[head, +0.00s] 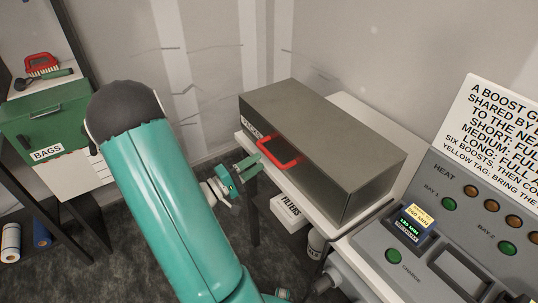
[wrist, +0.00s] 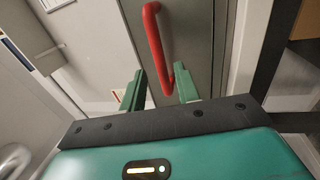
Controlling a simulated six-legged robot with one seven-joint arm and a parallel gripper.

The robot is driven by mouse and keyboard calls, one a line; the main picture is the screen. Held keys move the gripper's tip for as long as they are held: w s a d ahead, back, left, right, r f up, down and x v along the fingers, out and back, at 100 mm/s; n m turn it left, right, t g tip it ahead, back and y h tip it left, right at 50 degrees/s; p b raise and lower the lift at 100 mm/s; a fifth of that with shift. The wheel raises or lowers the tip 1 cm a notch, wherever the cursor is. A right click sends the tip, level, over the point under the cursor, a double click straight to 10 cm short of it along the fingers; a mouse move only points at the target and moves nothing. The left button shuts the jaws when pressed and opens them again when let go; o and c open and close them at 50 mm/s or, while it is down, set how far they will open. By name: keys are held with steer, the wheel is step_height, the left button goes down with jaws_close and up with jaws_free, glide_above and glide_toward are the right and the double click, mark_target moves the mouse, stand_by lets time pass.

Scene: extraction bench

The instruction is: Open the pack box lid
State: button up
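The pack box (head: 345,145) is a long grey metal box on a white bench, with its lid down. A red bar handle (head: 283,160) sits on its front face; part of a label shows to its left. My gripper (head: 254,162) is just left of the handle in the head view. In the wrist view my gripper (wrist: 159,75) is open, its two green fingers apart and empty. The red handle (wrist: 156,38) runs down the picture, its lower end appearing between the fingertips. I cannot tell whether the fingers reach around it or touch it.
A white FILTERS box (head: 289,213) is below the bench edge. A control panel (head: 470,220) with lamps and a sign stands at the right. A green BAGS box (head: 45,125) is on a shelf at the left. The wall is close behind the pack box.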

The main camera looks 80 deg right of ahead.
mark_target(269, 153)
steer(key=x, duration=0.5)
steer(key=shift+s+d+r, duration=0.1)
steer(key=shift+s+d, duration=0.1)
jaws_close()
